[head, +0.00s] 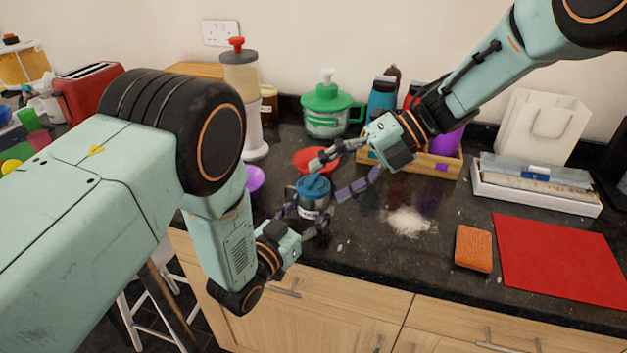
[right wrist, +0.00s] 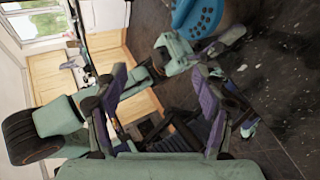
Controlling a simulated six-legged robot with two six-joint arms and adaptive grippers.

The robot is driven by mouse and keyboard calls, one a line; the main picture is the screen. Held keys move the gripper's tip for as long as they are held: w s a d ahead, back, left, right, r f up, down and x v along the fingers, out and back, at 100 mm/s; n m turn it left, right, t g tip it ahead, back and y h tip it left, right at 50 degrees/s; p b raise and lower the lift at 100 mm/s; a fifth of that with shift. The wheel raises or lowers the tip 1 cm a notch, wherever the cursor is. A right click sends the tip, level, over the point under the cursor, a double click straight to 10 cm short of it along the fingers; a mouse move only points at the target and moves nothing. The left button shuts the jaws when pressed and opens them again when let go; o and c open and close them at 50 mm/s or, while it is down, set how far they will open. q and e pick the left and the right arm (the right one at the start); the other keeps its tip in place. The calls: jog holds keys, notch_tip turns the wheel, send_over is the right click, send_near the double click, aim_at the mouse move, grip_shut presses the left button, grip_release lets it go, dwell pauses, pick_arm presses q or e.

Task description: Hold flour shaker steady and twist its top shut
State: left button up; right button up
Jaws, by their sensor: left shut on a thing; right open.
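The flour shaker (head: 314,207) is a small metal cup standing upright on the dark counter, with a blue top (head: 314,187). In the right wrist view the blue top (right wrist: 198,16) shows its holes at the upper edge. My left gripper (head: 306,215) is shut around the shaker's body from the front and hides part of it. My right gripper (head: 329,180) is open, its fingers spread close to the top, one behind it and one to its right. I cannot tell whether they touch it. In the right wrist view, nothing is between the right fingers (right wrist: 162,85).
A red dish (head: 316,158) lies just behind the shaker, and a purple item (head: 254,181) to its left. Spilled flour (head: 408,222), an orange sponge (head: 473,249) and a red mat (head: 560,262) are to the right. A green-lidded jar (head: 328,112) stands behind.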

aim_at(316, 180)
jog(key=d+f+m+t+y, duration=0.2)
jog(key=d+m+t+y, duration=0.15)
jog(key=m, duration=0.85)
jog(key=d+f+m+t+y, duration=0.25)
jog(key=d+m+t, duration=0.2)
jog(key=m, duration=0.75)
jog(key=shift+t, duration=0.5)
jog(key=x, duration=1.3)
jog(key=shift+w+f, duration=0.15)
jog(key=shift+f, duration=0.15)
jog(key=shift+c, duration=0.2)
jog(key=c, duration=0.8)
